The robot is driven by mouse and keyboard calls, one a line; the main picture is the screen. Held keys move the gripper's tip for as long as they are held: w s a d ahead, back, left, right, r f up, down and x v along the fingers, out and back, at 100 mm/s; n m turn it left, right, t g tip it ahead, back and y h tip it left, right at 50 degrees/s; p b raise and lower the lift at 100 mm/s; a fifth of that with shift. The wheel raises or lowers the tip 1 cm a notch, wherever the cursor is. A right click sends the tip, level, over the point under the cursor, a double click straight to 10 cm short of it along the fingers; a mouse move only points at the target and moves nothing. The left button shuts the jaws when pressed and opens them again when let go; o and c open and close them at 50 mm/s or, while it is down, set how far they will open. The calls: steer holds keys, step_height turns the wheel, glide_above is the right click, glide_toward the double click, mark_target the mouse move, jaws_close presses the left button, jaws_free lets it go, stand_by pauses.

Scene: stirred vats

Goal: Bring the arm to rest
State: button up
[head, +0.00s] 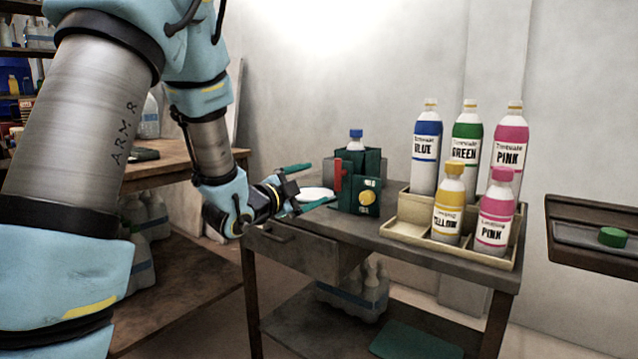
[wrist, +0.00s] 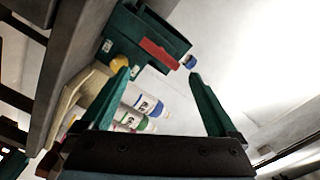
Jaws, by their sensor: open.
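My gripper (head: 312,186) is at the end of my arm, on the left side of the table (head: 340,240) in the head view. Its two green fingers are apart with nothing between them; they also show in the wrist view (wrist: 158,95). A green box device (head: 358,185) with a red lever and a yellow knob stands on the table just right of the gripper, apart from it. A small blue-capped bottle (head: 355,140) stands in the device. A white round dish (head: 315,194) lies behind the fingers, partly hidden by them.
A beige tray (head: 408,229) holds blue, green, pink and yellow labelled bottles (head: 427,150) upright. A wall shelf (head: 590,245) with a green lid (head: 612,237) is at right. A wooden bench (head: 160,165) stands behind my arm. White jugs (head: 370,290) sit below the table.

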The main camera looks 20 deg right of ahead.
steer(key=shift+a, duration=0.15)
stand_by(0.3)
steer(key=w+a+f+n+y, duration=0.1)
steer(key=a+f+n+y, duration=0.5)
steer(key=a, duration=0.5)
steer(key=w+a+f+n+y, duration=0.1)
steer(key=a+f+n+y, duration=0.45)
steer(key=a, duration=0.65)
steer(key=s+a+f+n+g+y, duration=0.1)
steer(key=s+a+n+g+y, duration=0.1)
steer(key=s+a+n+g, duration=0.35)
steer(key=s+a+f+n+g+y, duration=0.2)
steer(key=s+a+n, duration=0.4)
steer(key=s, duration=0.5)
step_height(320, 180, up, 25)
steer(key=p, duration=2.5)
steer(key=shift+w+m, duration=0.2)
steer(key=shift+m, duration=0.1)
steer(key=shift+f, duration=0.1)
